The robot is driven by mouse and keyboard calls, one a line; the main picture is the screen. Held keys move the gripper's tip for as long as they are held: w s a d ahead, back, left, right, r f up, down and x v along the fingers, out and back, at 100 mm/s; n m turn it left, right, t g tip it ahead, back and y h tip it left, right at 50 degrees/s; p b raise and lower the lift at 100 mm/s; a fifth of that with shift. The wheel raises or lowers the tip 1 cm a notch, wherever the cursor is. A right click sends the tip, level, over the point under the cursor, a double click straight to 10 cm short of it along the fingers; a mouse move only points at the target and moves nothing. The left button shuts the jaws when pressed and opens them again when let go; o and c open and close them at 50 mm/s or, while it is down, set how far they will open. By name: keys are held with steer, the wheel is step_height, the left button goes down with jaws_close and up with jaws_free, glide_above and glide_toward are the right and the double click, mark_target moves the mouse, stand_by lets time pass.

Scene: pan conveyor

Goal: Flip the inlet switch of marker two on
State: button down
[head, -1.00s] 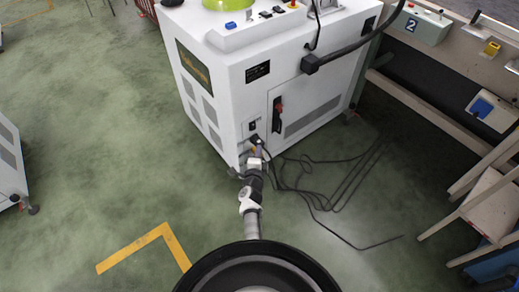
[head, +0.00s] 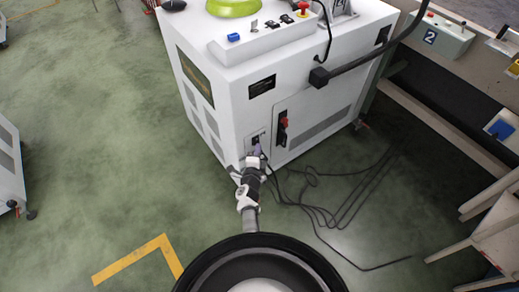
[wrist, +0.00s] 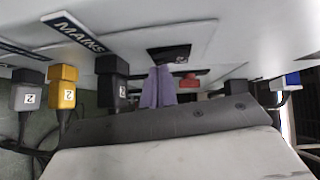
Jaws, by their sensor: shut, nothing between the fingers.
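The marker (head: 225,95) is a white cabinet in the head view. A small dark inlet panel (head: 262,137) sits low on its front, left of a red-handled switch (head: 284,123). In the wrist view a black plate (wrist: 169,52) on the white panel appears to be this inlet; its switch position cannot be made out. My gripper (head: 257,149) is shut and empty. Its purple fingertips (wrist: 156,68) are right at the black plate's edge and partly cover it; I cannot tell whether they touch.
A MAINS label (wrist: 72,32) is beside the plate. Black (wrist: 112,80), yellow (wrist: 68,90) and grey (wrist: 27,90) plugs tagged 2 are near my fingers. Loose black cables (head: 335,205) lie on the floor. A conveyor control box (head: 437,35) marked 2 is at the right.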

stand_by(0.3)
steer(key=shift+w+a, duration=0.2)
steer(key=shift+w, duration=0.05)
steer(key=shift+s+f, duration=0.1)
steer(key=shift+s, duration=0.1)
